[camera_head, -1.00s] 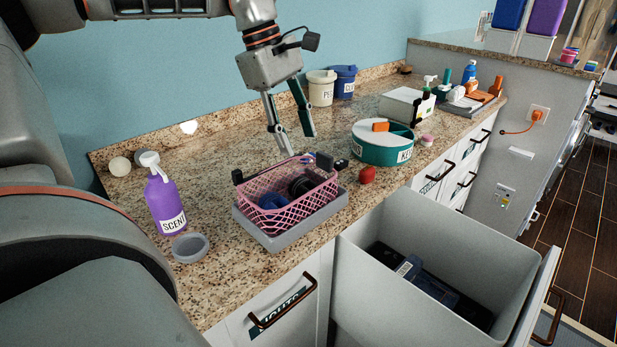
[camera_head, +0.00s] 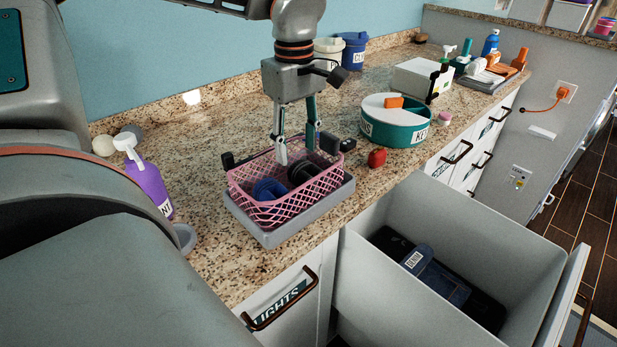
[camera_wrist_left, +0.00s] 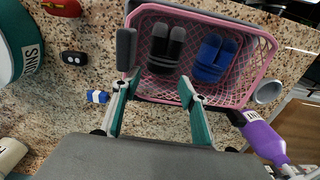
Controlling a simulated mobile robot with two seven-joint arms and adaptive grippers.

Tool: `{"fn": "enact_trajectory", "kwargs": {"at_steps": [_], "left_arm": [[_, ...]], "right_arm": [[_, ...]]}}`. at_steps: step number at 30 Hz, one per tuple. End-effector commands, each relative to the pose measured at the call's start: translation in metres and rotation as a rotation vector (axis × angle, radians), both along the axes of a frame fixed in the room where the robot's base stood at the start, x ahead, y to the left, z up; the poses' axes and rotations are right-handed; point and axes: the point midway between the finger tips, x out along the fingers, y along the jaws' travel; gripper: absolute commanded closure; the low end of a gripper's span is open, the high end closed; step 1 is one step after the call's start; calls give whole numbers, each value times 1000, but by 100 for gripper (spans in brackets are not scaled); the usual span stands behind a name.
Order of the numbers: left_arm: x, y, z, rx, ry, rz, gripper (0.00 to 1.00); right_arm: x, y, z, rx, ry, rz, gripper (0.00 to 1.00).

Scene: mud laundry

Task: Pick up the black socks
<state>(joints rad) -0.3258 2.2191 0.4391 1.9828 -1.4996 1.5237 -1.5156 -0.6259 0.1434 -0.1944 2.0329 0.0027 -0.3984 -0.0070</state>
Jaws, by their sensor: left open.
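The black socks (camera_head: 304,171) lie as a dark bundle in the pink mesh basket (camera_head: 290,200), on its right side in the head view. In the left wrist view the black socks (camera_wrist_left: 166,48) show as a pair side by side, next to a blue pair (camera_wrist_left: 213,58). My left gripper (camera_head: 296,148) points down over the back part of the basket, fingers apart and empty. In the left wrist view its two fingers (camera_wrist_left: 160,88) are spread, with the socks beyond the tips. I cannot tell the exact height of the tips over the basket. My right gripper is not in view.
The basket stands on a grey tray (camera_head: 275,236) at the counter's front edge. A purple bottle (camera_head: 150,185) is left; a red item (camera_head: 377,157) and a teal round container (camera_head: 398,124) are right. An open drawer (camera_head: 400,290) juts out in front.

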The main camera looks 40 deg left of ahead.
Motion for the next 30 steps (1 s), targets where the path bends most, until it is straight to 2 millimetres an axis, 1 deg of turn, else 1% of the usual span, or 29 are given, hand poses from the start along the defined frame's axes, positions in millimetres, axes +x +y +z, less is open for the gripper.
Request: {"fn": "enact_trajectory", "kwargs": {"at_steps": [4,9,12,15,21,22,23,24,25,30], "left_arm": [[-1,-1,-12,-2,2,0,57],[-3,-3,-37,-2,3,0,57],[-2,-3,-48,-2,2,0,57],[-2,-3,-53,-1,1,0,57],[-2,-3,-53,0,-1,1,57],[-2,-3,-53,0,-1,1,60],[-2,-3,-53,0,-1,1,67],[-2,-3,-53,0,-1,1,78],[-2,-3,-53,0,-1,1,84],[-2,-3,-53,0,-1,1,84]], "right_arm": [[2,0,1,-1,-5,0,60],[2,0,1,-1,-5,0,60],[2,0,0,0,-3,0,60],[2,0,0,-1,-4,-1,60],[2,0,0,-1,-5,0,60],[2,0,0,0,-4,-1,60],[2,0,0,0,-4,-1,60],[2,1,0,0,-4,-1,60],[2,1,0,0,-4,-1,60],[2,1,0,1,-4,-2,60]]}}
